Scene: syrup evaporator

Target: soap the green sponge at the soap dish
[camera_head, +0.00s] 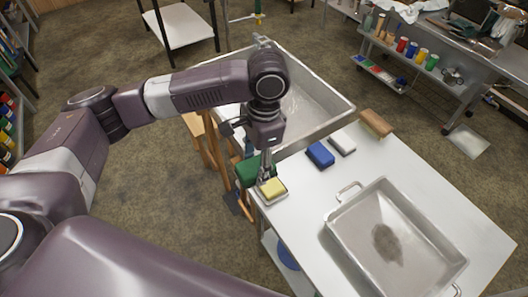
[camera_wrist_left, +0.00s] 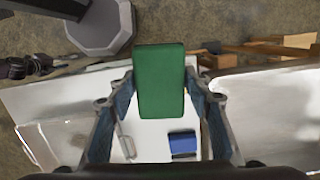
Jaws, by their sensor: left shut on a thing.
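My left gripper (camera_head: 264,172) is shut on the green sponge (camera_head: 246,173). In the left wrist view the sponge (camera_wrist_left: 160,82) stands out between the two fingers (camera_wrist_left: 160,100). The soap dish (camera_head: 272,199) is at the left corner of the white table, with a yellow soap bar (camera_head: 272,187) on it. The sponge shows just left of the soap in the head view; I cannot tell whether they touch. The dish is not visible in the left wrist view. A dark jointed shape at that view's left edge may be my right gripper, too small to read.
A blue sponge (camera_head: 320,154), a whitish block (camera_head: 342,144) and a wooden-backed brush (camera_head: 376,123) lie on the white table (camera_head: 455,185). A metal pan (camera_head: 355,225) with handles takes up its front. A large metal basin (camera_head: 325,105) stands behind the dish.

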